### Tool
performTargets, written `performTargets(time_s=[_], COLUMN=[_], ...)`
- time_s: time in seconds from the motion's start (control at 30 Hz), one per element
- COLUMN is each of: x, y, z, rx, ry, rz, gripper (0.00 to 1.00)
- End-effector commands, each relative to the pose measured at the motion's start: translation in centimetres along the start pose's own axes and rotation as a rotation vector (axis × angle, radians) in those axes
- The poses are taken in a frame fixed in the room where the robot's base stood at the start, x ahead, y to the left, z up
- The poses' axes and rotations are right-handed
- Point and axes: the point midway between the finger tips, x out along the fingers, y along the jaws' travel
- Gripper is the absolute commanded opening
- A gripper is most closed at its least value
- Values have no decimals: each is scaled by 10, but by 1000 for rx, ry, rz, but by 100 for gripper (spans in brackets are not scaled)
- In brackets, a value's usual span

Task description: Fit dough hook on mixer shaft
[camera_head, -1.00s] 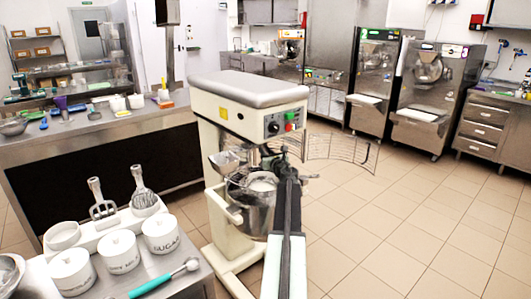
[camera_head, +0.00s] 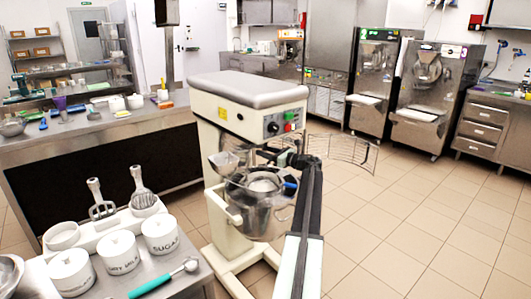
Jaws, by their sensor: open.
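The mixer (camera_head: 235,120) stands in the middle, cream with a grey top. Its steel bowl (camera_head: 250,215) sits under the head, with something pale inside. The shaft under the head is small and partly hidden, so I cannot make it out clearly. My gripper (camera_head: 277,156) is open at the end of my arm, close under the mixer head and above the bowl's right side. Its fingertips are too small to see well. I cannot pick out the dough hook; whether it hangs on the shaft is not clear.
A wire guard (camera_head: 340,152) sticks out right of the mixer. At lower left, a white tool holder (camera_head: 110,222) carries a flat beater (camera_head: 101,208) and a whisk (camera_head: 144,198), behind several white canisters (camera_head: 117,252). A teal-handled scoop (camera_head: 165,277) lies in front. The floor on the right is free.

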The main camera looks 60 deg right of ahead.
Motion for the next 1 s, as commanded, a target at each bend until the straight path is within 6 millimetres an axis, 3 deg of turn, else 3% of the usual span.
performTargets(time_s=[0.17,0.6,1.0], x=[-7,-77,-78], y=[0,0,0], z=[0,0,0], rx=[0,0,0], ry=[0,0,0], rz=[-1,-1,1], gripper=[46,46,46])
